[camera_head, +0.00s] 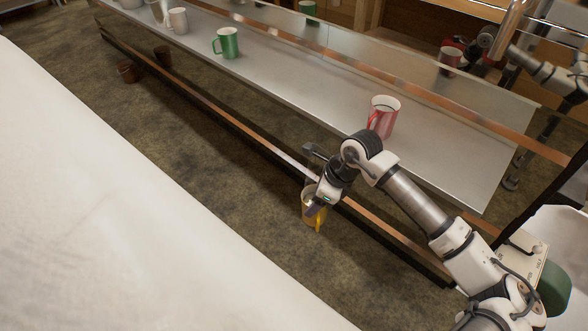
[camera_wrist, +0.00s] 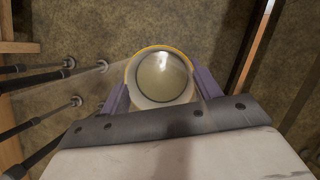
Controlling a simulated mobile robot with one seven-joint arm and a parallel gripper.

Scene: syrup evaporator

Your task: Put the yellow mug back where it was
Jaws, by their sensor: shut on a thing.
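The yellow mug (camera_head: 311,215) is below my gripper in the head view, its handle toward the bottom. In the wrist view, the mug (camera_wrist: 163,76) shows from above as a pale round inside with a yellow rim. My gripper (camera_wrist: 163,88) has its two purple fingers on opposite sides of the mug and is shut on it. In the head view my gripper (camera_head: 315,205) covers part of the mug's top. The mug looks upright. I cannot tell from these views whether its base touches the floor.
A long metal shelf (camera_head: 290,92) runs diagonally, with a red mug (camera_head: 383,116), a green mug (camera_head: 227,43) and a grey-white mug (camera_head: 178,20) on it. A copper-coloured rail (camera_head: 235,124) runs low along the front. A brown mug (camera_head: 127,72) is at the far left. A white surface (camera_head: 100,210) fills the lower left.

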